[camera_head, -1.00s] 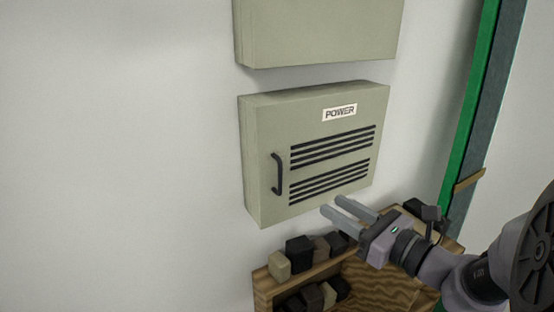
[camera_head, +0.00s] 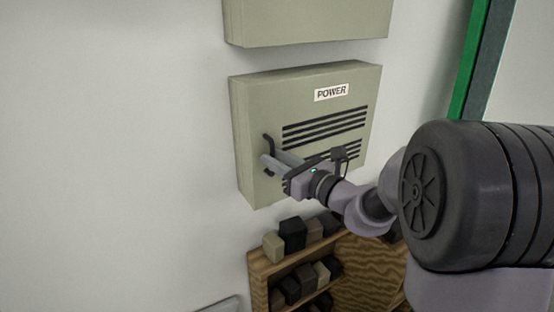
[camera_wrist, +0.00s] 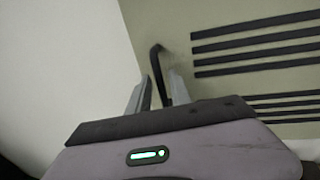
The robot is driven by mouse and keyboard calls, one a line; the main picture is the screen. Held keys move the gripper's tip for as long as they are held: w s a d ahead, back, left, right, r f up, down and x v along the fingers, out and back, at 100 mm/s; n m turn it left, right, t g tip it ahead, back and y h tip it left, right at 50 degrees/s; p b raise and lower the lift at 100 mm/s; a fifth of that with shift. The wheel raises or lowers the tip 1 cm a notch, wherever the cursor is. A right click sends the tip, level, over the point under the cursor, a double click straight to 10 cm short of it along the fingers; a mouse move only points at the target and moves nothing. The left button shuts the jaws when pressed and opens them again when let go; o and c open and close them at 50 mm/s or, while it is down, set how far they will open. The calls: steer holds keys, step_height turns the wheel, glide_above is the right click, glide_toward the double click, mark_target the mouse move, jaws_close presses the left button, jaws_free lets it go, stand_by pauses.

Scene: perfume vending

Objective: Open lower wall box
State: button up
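The lower wall box (camera_head: 245,125) is pale green, marked POWER, with black slots, and its door looks shut. Its black handle (camera_head: 268,142) is on the left side of the door. My gripper (camera_head: 272,160) is at the handle, reaching in from the right. In the wrist view the handle (camera_wrist: 156,62) runs down between the two grey fingers of my gripper (camera_wrist: 158,88), which stand apart on either side of it. A gap shows between the fingers and the handle. The lower part of the handle is hidden by the fingers and gripper body.
An upper wall box (camera_head: 305,22) hangs just above. A wooden shelf (camera_head: 365,270) with several small dark and tan blocks stands below. A green post (camera_head: 470,60) is at the right. The wall (camera_head: 110,130) left of the box is bare.

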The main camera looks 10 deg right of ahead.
jaws_close()
stand_by(1.2)
